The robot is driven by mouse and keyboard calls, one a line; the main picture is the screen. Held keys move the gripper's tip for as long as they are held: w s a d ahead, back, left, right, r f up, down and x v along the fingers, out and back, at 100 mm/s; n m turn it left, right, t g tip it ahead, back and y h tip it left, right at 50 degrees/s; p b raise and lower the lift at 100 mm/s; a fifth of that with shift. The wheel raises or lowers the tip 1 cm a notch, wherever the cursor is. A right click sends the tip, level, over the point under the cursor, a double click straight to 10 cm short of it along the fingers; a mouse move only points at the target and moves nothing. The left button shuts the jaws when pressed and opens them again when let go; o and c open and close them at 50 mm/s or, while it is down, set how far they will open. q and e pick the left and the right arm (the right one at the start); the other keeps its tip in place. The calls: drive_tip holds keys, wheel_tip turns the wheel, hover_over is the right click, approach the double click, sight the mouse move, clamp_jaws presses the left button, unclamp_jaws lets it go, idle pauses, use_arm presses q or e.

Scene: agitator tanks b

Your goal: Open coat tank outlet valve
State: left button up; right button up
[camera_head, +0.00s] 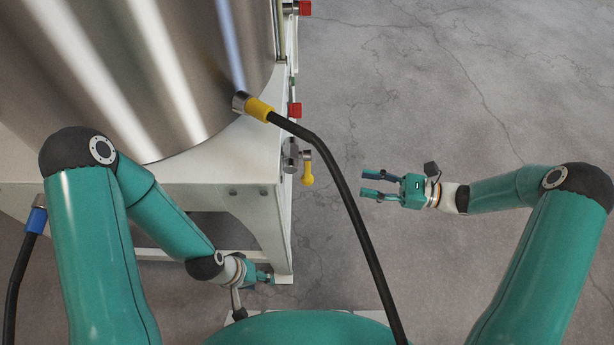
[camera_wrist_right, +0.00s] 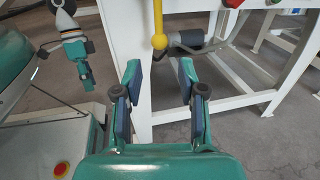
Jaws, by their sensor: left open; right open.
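The steel tank (camera_head: 150,70) fills the upper left of the head view on a white frame. A valve with a yellow lever (camera_head: 307,172) sits at the frame's right side, its body metallic. In the right wrist view the yellow lever (camera_wrist_right: 158,22) hangs down, its rounded end ahead of the fingers. My right gripper (camera_head: 366,183) is open and empty, to the right of the lever with a gap, fingers pointing at it; it also shows in the wrist view (camera_wrist_right: 160,75). My left gripper (camera_head: 266,277) is open, low by the frame's leg, apart from the valve.
A black hose (camera_head: 345,190) with a yellow coupling (camera_head: 258,108) runs from the tank down between the valve and my right gripper in the head view. Red parts (camera_head: 295,109) sit on the frame's edge. A blue-collared hose (camera_head: 37,217) is at left. Floor at right is clear.

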sight(310, 175)
drive_tip(key=w+a, duration=0.1)
drive_tip(key=a, duration=0.4)
drive_tip(key=w+a+b, duration=0.1)
drive_tip(key=a, duration=0.4)
drive_tip(key=w+a+b, duration=0.1)
drive_tip(key=a, duration=0.4)
drive_tip(key=shift+a, duration=0.1)
drive_tip(key=shift+s, duration=0.1)
clamp_jaws()
drive_tip(key=shift+f, duration=0.1)
